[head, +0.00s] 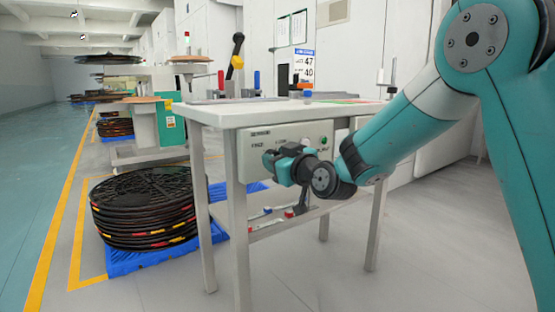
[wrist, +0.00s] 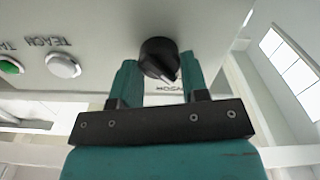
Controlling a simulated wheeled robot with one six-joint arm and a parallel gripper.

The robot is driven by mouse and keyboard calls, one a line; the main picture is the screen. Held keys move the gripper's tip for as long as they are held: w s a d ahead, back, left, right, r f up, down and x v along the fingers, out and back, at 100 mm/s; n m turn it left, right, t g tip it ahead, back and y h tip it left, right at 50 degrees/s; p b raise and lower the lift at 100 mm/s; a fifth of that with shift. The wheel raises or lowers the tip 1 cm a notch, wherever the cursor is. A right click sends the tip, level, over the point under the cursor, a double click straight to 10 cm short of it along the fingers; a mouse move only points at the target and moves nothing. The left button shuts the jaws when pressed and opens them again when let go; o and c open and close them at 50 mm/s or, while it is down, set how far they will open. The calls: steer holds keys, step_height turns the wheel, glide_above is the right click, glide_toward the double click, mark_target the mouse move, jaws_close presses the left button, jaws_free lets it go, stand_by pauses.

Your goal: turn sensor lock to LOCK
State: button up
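The sensor lock is a black round knob (wrist: 158,58) on the pale front panel (wrist: 100,25) in the wrist view, which shows the panel upside down. Its pointer ridge slants toward the lower right of that view. My gripper (wrist: 158,68) is open, with one teal finger on each side of the knob; I cannot tell whether either touches it. A label beside the knob is partly covered. In the head view my gripper (head: 272,160) is at the panel (head: 262,133) under the table top and hides the knob. Small words read like FREE and LOCK there.
A white button (wrist: 63,65) marked TEACH and a green button (wrist: 10,67) sit beside the knob. The white table (head: 235,113) carries tools and a display. A stack of black reels (head: 145,205) stands on a blue pallet (head: 135,262) at left. Floor is clear in front.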

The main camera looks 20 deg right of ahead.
steer(key=shift+c, duration=0.7)
steer(key=shift+m, duration=0.3)
steer(key=m+p, duration=0.5)
steer(key=m, duration=0.3)
steer(key=m+p, duration=0.4)
steer(key=m, duration=0.5)
steer(key=shift+d+f+p, duration=0.15)
steer(key=shift+f+p, duration=0.05)
steer(key=shift+p, duration=0.15)
steer(key=shift+m, duration=0.3)
steer(key=o, duration=0.9)
